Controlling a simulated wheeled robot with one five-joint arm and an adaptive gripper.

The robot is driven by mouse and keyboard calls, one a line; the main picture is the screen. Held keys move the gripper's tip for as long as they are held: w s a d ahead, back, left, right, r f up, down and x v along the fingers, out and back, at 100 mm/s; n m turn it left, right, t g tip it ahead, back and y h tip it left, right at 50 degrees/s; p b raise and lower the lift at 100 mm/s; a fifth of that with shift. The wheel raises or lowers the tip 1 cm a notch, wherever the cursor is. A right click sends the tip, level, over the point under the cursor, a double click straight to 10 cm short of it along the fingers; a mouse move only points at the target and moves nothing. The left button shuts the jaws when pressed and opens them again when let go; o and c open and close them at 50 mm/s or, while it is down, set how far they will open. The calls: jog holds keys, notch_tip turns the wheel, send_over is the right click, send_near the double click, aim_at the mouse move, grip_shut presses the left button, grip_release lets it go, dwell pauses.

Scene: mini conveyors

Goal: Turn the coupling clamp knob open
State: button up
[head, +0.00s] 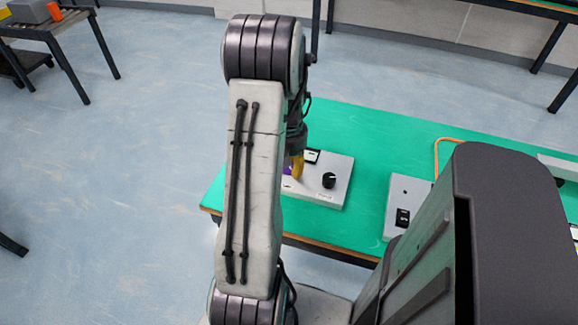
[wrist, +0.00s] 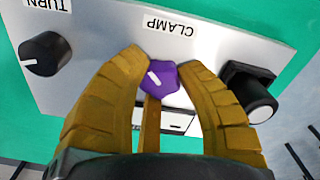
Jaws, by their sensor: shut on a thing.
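The purple clamp knob (wrist: 160,79) sits on a light grey control panel (wrist: 95,75), under the upside-down word CLAMP. Its white pointer line slants toward the upper left in the wrist view. My gripper (wrist: 160,62) is shut on the knob, with its ribbed yellow fingers around the knob's sides. In the head view my yellow gripper (head: 297,166) reaches down to the left part of the panel (head: 325,195). Only a small bit of purple (head: 287,170) shows there, and my arm hides the panel's left side.
A black TURN knob (wrist: 44,53) is left of the clamp knob in the wrist view. A black round control (wrist: 252,92) is close to my right finger. A second grey box (head: 405,190) stands to the right on the green table (head: 375,140).

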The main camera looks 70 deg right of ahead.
jog(key=shift+a+f, duration=0.15)
jog(key=shift+a, duration=0.05)
jog(key=o, duration=1.2)
jog(key=shift+d, duration=0.1)
notch_tip(320, 180, up, 12)
jog(key=shift+r, duration=0.1)
dwell(0.5)
